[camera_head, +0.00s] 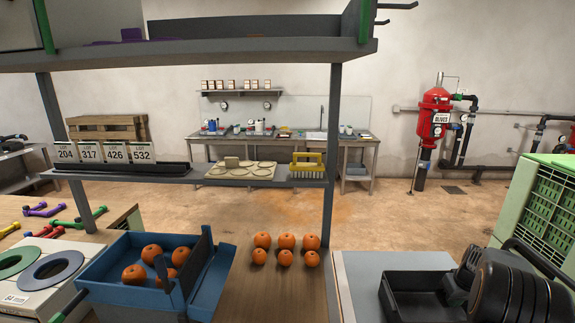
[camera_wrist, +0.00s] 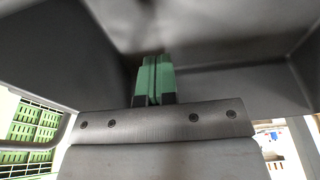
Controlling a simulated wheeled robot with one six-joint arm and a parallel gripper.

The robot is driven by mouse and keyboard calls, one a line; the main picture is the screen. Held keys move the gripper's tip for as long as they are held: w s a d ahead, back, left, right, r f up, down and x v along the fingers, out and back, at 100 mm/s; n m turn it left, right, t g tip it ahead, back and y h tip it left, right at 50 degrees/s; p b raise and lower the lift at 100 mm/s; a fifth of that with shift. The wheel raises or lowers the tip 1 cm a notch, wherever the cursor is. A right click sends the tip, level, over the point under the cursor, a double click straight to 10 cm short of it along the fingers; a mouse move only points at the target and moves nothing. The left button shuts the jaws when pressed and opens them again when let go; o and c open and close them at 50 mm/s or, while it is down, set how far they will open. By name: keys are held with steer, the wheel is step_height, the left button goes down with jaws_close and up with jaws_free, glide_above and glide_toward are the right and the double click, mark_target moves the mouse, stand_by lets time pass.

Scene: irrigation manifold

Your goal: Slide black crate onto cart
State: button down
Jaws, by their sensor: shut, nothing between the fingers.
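The black crate (camera_head: 400,303) is an open, shallow box at the lower right of the head view. It sits on a flat light grey surface (camera_head: 362,283); I cannot tell whether this is the cart. My dark arm covers the crate's right part, and my gripper's fingers are hidden there. In the wrist view my gripper (camera_wrist: 154,80) has its green fingertips pressed together with nothing between them. Dark walls of the black crate (camera_wrist: 235,85) surround the fingertips, which appear to be inside it. Whether they touch a wall is unclear.
Stacked green crates (camera_head: 556,205) stand close at the right. A shelf post (camera_head: 331,160) and a blue bin (camera_head: 130,260) with oranges are to the left. Several oranges (camera_head: 285,242) lie on the wooden top. Open floor (camera_head: 420,215) lies behind.

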step_height(320, 180, up, 12)
steer(key=p, duration=0.7)
stand_by(0.4)
stand_by(0.4)
